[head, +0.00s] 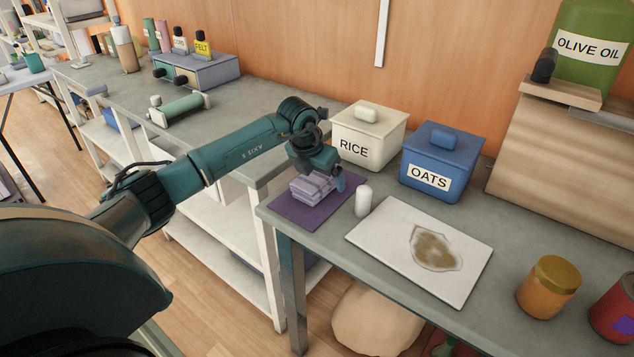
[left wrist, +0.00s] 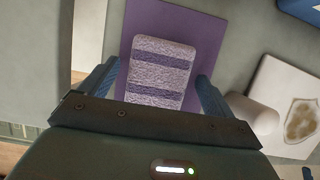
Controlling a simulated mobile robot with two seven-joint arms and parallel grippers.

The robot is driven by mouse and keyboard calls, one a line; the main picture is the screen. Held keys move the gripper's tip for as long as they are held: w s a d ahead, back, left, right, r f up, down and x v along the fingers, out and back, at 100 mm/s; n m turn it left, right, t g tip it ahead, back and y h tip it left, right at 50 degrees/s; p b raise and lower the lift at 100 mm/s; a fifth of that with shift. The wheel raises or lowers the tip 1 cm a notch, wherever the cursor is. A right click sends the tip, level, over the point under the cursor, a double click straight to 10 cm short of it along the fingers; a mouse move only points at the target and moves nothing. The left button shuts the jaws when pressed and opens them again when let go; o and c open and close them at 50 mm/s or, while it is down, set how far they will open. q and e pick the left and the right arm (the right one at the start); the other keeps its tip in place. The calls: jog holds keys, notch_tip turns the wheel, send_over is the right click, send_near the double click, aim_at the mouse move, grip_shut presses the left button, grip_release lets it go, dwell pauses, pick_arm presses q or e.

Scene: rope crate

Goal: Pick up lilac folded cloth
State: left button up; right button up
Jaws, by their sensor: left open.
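The lilac folded cloth (head: 312,187) lies on a purple mat (head: 288,208) at the left end of the grey table. In the left wrist view the cloth (left wrist: 160,72) is lilac with two darker purple stripes and sits on the mat (left wrist: 203,28). My left gripper (head: 325,178) is at the cloth, directly over it or around it. In the left wrist view its two blue fingers (left wrist: 155,88) are apart, one on each side of the cloth, with gaps between them and its sides. My right gripper is not in view.
A white cylinder (head: 363,200) stands close to the right of the mat. A white board (head: 400,255) with a brown stain lies beyond it. The RICE crate (head: 376,157) and blue OATS crate (head: 462,155) stand behind. Jars (head: 547,290) are at the right.

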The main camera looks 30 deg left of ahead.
pick_arm(q)
jog(key=shift+f, duration=0.15)
jog(key=shift+c, duration=0.4)
jog(key=c, duration=1)
notch_tip(320, 180, up, 11)
jog(key=shift+f+p, duration=0.2)
jog(key=shift+p, duration=0.1)
jog(key=o, duration=0.4)
jog(key=shift+c, duration=1.4)
